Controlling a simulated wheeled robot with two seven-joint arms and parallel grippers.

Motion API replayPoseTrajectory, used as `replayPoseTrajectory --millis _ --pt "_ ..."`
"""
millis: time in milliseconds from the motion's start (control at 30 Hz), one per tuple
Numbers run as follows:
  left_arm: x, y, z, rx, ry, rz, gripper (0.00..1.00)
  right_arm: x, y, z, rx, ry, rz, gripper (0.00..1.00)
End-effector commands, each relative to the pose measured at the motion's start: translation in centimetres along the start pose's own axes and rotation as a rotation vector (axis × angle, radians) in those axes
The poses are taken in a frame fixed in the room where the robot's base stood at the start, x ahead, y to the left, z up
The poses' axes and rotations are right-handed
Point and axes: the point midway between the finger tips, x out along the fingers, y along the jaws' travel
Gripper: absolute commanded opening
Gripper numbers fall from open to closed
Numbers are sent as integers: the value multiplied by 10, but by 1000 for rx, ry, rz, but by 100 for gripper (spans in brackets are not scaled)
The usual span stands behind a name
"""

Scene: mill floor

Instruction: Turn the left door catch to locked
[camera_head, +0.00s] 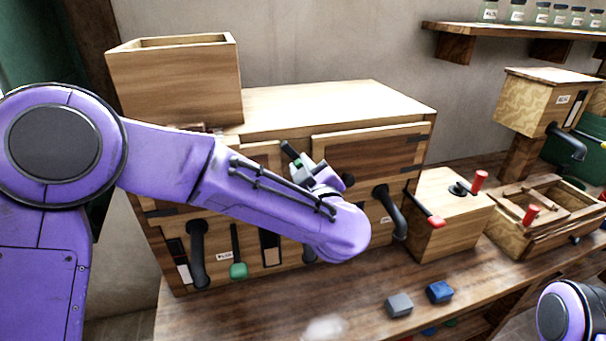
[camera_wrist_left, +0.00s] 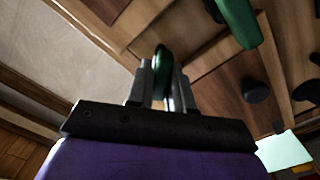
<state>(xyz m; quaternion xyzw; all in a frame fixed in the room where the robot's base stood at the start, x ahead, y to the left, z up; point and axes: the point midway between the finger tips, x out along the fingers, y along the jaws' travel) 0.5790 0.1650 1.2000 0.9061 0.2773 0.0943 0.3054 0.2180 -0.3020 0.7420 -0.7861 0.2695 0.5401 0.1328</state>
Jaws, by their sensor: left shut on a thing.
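My left gripper (camera_head: 303,170) is at the front of the wooden cabinet (camera_head: 335,100), between its two upper doors. In the left wrist view its fingers (camera_wrist_left: 160,88) are shut on a dark green piece, which I take to be the left door catch (camera_wrist_left: 162,58). In the head view a dark bar with a green part (camera_head: 290,151) shows at the fingertips. My forearm hides much of the left door (camera_head: 262,152), so I cannot tell the catch's exact angle or any locked mark. The right door (camera_head: 365,155) looks closed. My right gripper is out of view.
A green-knobbed lever (camera_head: 238,270) and black curved spouts (camera_head: 390,212) are on the cabinet front. Another green handle (camera_wrist_left: 238,22) is close to my fingers.

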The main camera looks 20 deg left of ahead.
Motion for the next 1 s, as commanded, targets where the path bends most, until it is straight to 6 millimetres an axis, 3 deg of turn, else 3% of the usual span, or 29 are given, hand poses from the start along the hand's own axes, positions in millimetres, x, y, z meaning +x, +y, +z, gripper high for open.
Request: replayPoseTrajectory --millis 600,1000 --pt "0 -7 6 -581 -1 -1 0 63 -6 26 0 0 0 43" --pt "0 -6 5 -846 -1 0 0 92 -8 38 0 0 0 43"
